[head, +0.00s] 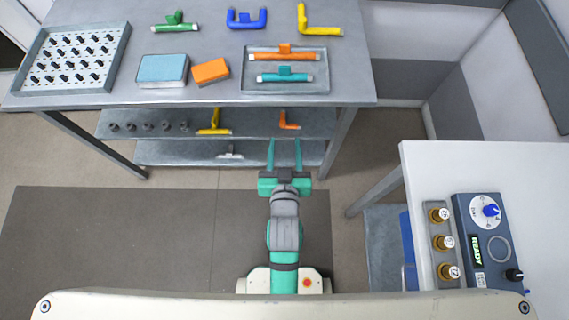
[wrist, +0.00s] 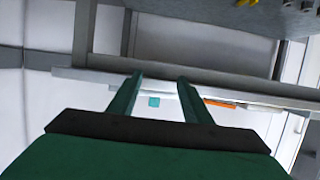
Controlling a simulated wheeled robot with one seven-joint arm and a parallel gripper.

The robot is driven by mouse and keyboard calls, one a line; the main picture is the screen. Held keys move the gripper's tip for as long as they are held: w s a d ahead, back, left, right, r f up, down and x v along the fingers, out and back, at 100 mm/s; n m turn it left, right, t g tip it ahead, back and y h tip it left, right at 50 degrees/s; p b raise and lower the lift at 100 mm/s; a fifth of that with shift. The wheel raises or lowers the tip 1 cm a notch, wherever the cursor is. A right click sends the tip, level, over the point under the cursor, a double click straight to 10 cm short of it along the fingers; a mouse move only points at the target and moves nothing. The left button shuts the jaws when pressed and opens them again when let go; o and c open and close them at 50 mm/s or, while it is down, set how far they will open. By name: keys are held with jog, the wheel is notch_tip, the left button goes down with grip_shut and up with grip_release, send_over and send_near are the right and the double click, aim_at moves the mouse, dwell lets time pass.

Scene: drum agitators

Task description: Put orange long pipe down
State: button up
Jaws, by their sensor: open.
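An orange long pipe (head: 285,53) with white ends and a small tab lies in the grey tray (head: 320,76) on the metal table. It lies behind a teal pipe (head: 285,76) in the same tray. My gripper (head: 284,150) is in front of the table, apart from both pipes, with its fingers pointing toward the table. It is open, and nothing shows between the fingers. In the wrist view the open fingers (wrist: 158,82) show with an orange strip (wrist: 220,103) beyond them; I cannot tell which orange thing it is.
A green pipe (head: 176,22), a blue U-shaped pipe (head: 247,19) and a yellow elbow (head: 318,20) lie at the table's back. Blue (head: 163,69) and orange (head: 210,71) blocks sit left of the tray. Lower shelves hold small parts. A white bench (head: 420,190) stands at right.

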jog(key=s+t, duration=0.1)
jog(key=s, duration=2.1)
jog(key=shift+s+f, duration=0.1)
